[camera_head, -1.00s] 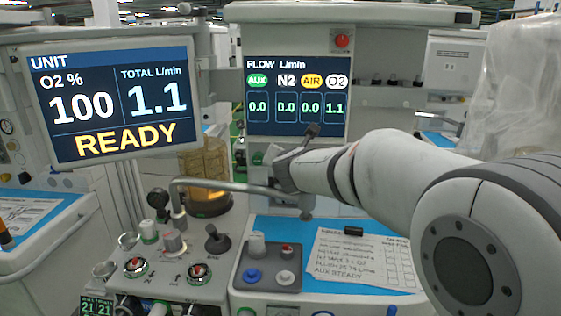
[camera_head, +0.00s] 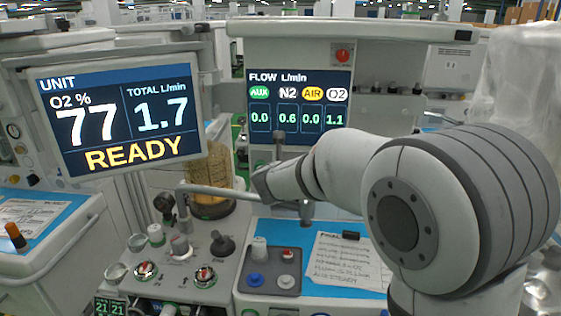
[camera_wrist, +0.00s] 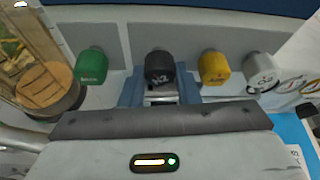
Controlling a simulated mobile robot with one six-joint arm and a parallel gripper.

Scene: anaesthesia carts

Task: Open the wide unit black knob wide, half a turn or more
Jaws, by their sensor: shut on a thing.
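The black knob (camera_wrist: 159,67), marked N2, sits in a row on the wide unit's panel in the wrist view. The blue fingers of my gripper (camera_wrist: 158,88) are on both sides of it, shut on it. In the head view my arm's end reaches the unit's panel, and the knob and fingertips are hidden there. The flow screen (camera_head: 298,104) reads AUX 0.0, N2 0.6, AIR 0.0 and O2 1.1. The unit screen (camera_head: 122,113) reads O2 77 %, total 1.7 L/min and READY.
A green knob (camera_wrist: 91,65) is left of the black one; a yellow knob (camera_wrist: 213,67) and a white knob (camera_wrist: 260,70) are to its right. A grey bar (camera_head: 215,190) runs near my wrist. A paper note (camera_head: 345,262) lies on the blue worktop.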

